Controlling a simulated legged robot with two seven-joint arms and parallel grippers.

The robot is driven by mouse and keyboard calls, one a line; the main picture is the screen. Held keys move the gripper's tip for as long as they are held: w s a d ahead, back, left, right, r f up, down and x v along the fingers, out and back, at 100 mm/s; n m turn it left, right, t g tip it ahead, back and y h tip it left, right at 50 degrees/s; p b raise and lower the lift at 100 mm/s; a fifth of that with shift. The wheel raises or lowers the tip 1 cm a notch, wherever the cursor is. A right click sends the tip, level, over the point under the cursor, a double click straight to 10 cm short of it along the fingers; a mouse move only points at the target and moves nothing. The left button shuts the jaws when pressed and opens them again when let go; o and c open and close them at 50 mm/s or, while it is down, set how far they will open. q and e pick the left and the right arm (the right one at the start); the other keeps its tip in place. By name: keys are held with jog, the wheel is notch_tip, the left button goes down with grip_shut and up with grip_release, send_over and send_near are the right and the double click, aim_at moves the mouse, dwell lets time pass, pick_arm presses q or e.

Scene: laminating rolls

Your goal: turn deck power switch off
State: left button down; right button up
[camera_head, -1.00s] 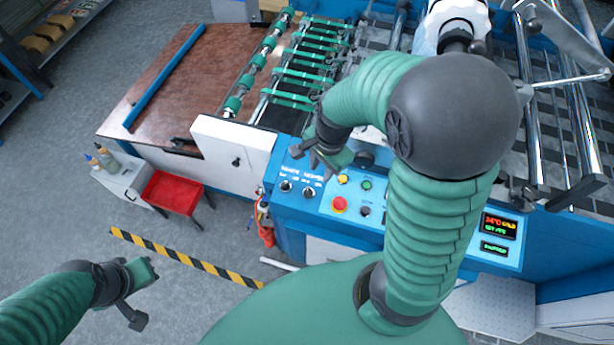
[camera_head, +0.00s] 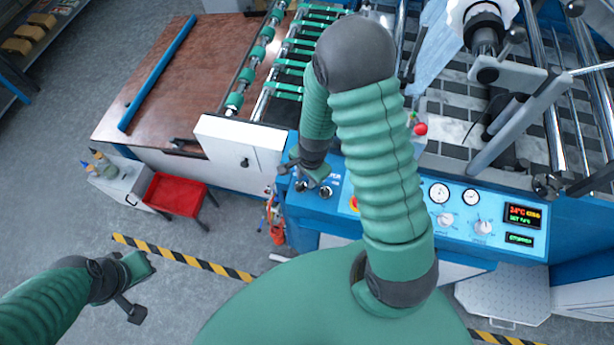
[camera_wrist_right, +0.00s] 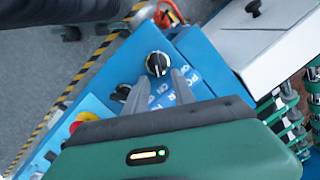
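Two black rotary switches sit at the left end of the blue control panel. One switch (camera_head: 301,187) is near the corner and the other (camera_head: 326,192) is to its right. My right gripper (camera_head: 303,168) is low over this end. In the right wrist view, a black knob with a pale pointer mark (camera_wrist_right: 157,63) lies at the fingertips of the right gripper (camera_wrist_right: 160,76), whose fingers are apart. Contact is unclear. Part of the second knob (camera_wrist_right: 122,92) shows beside the left finger. The printed label is partly covered. My left gripper (camera_head: 132,287) is open and empty over the floor.
A red-and-yellow stop button (camera_wrist_right: 82,120) is close beside the switches. My right arm hides the panel's middle. Gauges (camera_head: 438,192) and a display (camera_head: 523,216) are farther right. A white cover box (camera_head: 240,150) stands left of the panel.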

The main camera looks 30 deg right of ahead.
jog(key=shift+a, duration=0.35)
jog(key=shift+c, duration=0.3)
jog(key=shift+a+r, duration=0.1)
jog(key=shift+a, duration=0.2)
jog(key=shift+c, duration=1.1)
jog(key=shift+a+r, duration=0.15)
jog(key=shift+a, duration=0.1)
grip_shut()
pick_arm(q)
jog(key=shift+s+a, duration=0.2)
jog(key=shift+a, duration=0.65)
pick_arm(e)
jog(key=shift+s+d, duration=0.15)
